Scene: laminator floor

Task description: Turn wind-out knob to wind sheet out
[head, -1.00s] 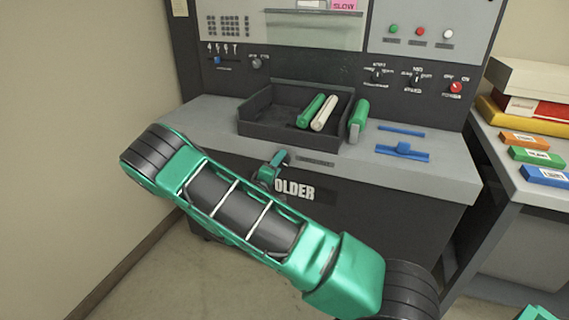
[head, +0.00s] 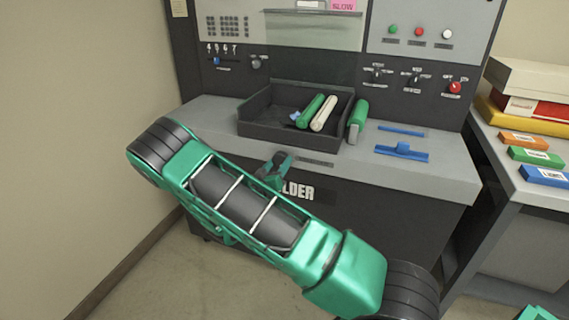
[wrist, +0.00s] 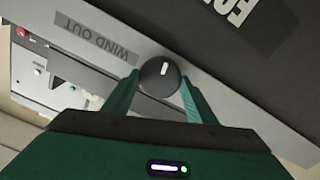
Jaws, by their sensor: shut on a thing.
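In the wrist view the dark round knob (wrist: 160,74) has a white mark pointing nearly straight up in the picture. It sits on the grey front edge beside an upside-down WIND OUT label (wrist: 97,39). My gripper (wrist: 160,92) is shut on the knob, one green finger on each side. In the head view my gripper (head: 274,167) is at the counter's front edge and the knob is hidden. A small light-blue piece (head: 295,117) shows in the dark tray (head: 258,127), at the end of a green roller; whether it is the sheet I cannot tell.
The tray also holds green and cream rollers (head: 323,113); another green roller (head: 358,117) stands at its right. A blue squeegee-like tool (head: 402,152) lies on the counter. Boxes (head: 530,155) fill the side table. A wall is close on the left.

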